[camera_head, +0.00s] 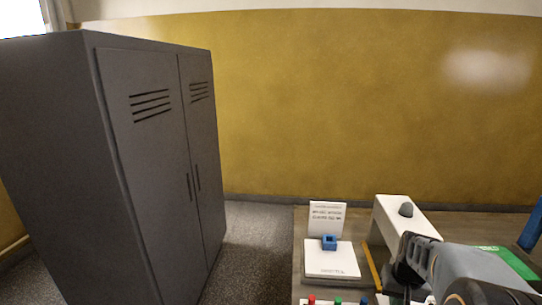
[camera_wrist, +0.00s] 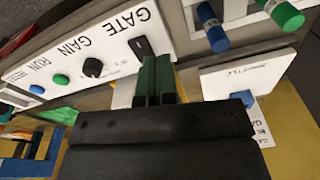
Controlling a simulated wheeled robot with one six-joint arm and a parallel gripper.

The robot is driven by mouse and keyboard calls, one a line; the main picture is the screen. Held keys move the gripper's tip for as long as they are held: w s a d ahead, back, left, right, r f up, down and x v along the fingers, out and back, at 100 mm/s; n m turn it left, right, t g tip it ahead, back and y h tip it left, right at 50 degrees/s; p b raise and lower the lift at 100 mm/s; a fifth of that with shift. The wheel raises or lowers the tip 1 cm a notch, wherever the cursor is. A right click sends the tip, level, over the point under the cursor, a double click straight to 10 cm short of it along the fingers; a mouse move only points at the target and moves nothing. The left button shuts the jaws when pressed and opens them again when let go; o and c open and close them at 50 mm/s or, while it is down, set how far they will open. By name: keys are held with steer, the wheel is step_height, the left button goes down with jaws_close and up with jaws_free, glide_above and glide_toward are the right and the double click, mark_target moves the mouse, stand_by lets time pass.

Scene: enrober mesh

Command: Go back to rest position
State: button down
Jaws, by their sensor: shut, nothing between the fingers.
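My gripper (camera_wrist: 156,62) is shut and empty in the wrist view, its two dark green fingers side by side. The fingers lie over the edge of a white control panel (camera_wrist: 60,60) marked GATE, GAIN and RUN. A black switch (camera_wrist: 141,46) shows just past the fingertips; I cannot tell whether they touch it. In the head view my arm reaches in from the lower right over the table (camera_head: 460,222), and the fingertips are not clear there.
A white plate (camera_wrist: 225,82) with a blue block lies right of the fingers. Blue (camera_wrist: 212,28) and green (camera_wrist: 280,12) pegs stand beyond.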

steer(key=s+a+r+n+t, duration=0.1)
steer(key=s+a+r, duration=0.2)
steer(key=a, duration=0.5)
steer(key=s+a+r+n+t, duration=0.2)
steer(key=s+a+r, duration=0.2)
steer(key=a, duration=0.4)
steer(key=shift+s+n, duration=0.3)
steer(key=shift+s, duration=0.15)
